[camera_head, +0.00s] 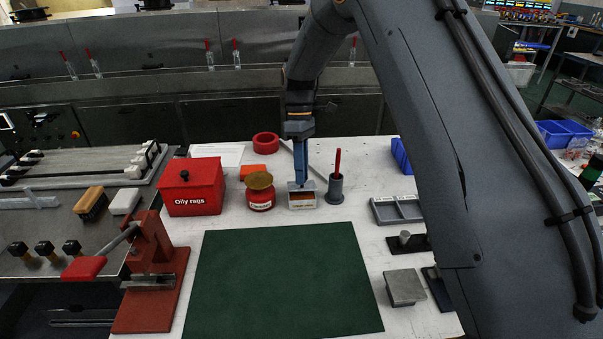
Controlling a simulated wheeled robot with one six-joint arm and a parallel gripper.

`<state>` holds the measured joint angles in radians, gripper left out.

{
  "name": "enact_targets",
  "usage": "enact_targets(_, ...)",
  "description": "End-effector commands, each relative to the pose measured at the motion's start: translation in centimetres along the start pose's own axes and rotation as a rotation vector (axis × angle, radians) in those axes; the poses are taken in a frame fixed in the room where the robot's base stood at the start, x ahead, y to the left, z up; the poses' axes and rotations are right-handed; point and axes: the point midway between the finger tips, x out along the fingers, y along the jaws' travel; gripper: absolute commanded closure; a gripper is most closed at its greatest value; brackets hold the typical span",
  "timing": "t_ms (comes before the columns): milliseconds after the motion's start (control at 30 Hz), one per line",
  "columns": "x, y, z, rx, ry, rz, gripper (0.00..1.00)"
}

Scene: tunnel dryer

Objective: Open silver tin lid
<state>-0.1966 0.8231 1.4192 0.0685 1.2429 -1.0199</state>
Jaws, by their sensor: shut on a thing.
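The silver tin (303,204) is a small box-shaped tin on the white table, behind the green mat. My gripper (301,184) points straight down with blue fingers and is shut on the tin's lid (293,187) at the top. The fingers hide part of the lid. A brown-orange patch shows below the lid's pale edge; I cannot tell if it is the inside or a label, nor how far the lid is raised.
A red round pot (261,198) stands close left of the tin, and a grey holder with a red stick (335,188) close right. A red oily-rags box (193,188) stands further left. A grey divided tray (397,210) lies right. The green mat (280,280) is clear.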

Motion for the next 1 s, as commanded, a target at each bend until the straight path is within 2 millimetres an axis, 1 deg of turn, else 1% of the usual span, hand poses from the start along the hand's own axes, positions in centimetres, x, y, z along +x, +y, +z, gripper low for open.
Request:
enact_targets(33,0.0,0.6,-0.3,0.001,-0.012,-0.037,1.00)
enact_targets(100,-0.3,0.9,-0.5,0.002,-0.035,-0.093,1.00)
enact_targets(300,-0.9,1.6,-0.7,0.001,-0.090,-0.223,1.00)
enact_targets(500,-1.4,1.9,-0.9,0.000,-0.128,-0.315,1.00)
enact_targets(700,-1.7,2.1,-0.9,0.000,-0.152,-0.372,1.00)
enact_targets(1000,-2.0,2.1,-0.9,0.001,-0.163,-0.397,1.00)
